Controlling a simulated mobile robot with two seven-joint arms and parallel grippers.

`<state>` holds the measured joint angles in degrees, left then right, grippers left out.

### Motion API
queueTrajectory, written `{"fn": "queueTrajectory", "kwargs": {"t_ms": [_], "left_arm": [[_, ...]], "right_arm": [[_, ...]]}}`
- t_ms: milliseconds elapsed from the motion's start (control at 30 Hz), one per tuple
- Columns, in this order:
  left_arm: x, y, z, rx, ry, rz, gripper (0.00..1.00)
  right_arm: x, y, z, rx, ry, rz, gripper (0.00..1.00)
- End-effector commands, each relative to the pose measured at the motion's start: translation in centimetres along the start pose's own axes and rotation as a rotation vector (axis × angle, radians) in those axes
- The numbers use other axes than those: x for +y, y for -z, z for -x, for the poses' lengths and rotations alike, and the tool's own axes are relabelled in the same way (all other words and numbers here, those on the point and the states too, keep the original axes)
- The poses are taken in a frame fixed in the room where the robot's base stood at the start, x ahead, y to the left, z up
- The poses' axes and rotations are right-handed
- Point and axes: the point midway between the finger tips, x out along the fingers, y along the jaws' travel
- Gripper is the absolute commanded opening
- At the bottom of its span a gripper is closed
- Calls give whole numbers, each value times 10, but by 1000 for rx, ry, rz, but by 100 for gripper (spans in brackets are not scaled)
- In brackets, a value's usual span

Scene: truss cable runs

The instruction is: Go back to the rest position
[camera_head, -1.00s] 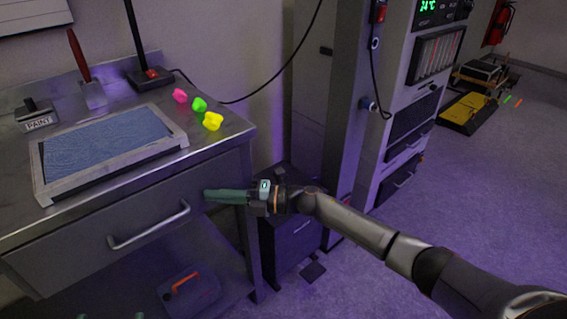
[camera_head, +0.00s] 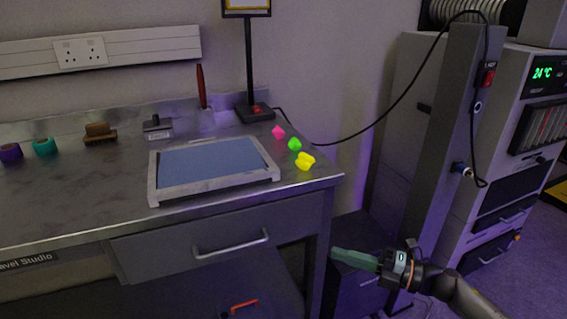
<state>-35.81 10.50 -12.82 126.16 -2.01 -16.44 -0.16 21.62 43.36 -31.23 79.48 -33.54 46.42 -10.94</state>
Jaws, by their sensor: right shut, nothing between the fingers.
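My right gripper (camera_head: 338,254) is in the lower right of the head view. Its green fingers are shut with nothing between them. They point left, in front of the dark cabinet (camera_head: 362,292) and just right of the workbench's front corner. It looks apart from the bench, though the exact gap is hard to judge. My right arm (camera_head: 462,296) comes in from the bottom right. My left gripper is out of view.
The metal workbench (camera_head: 90,205) holds a framed blue panel (camera_head: 152,192), yellow (camera_head: 305,162), green (camera_head: 294,145) and pink (camera_head: 278,132) pieces, and tools. A drawer handle (camera_head: 230,246) juts from its front. An equipment rack (camera_head: 470,200) with a hanging cable (camera_head: 392,104) stands at right.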

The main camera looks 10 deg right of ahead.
Motion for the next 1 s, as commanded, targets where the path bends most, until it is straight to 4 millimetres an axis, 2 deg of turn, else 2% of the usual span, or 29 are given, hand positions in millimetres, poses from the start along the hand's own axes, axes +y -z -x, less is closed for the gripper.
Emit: {"fn": "queueTrajectory", "kwargs": {"t_ms": [167,267,367,600,867,933,1000], "left_arm": [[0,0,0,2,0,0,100],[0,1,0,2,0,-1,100],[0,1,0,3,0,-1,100],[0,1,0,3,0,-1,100],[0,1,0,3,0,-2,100],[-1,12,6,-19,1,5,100],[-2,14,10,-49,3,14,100]], "right_arm": [[-12,35,-21,-77,-100,-190,0],[-19,60,-31,-177,-185,-392,0],[-27,81,-29,-299,-256,-617,0],[-56,121,2,-591,-344,-1120,0],[-83,163,45,-838,-362,-1515,0],[-72,166,49,-869,-347,-1546,0],[-68,167,51,-890,-329,-1557,0]]}}
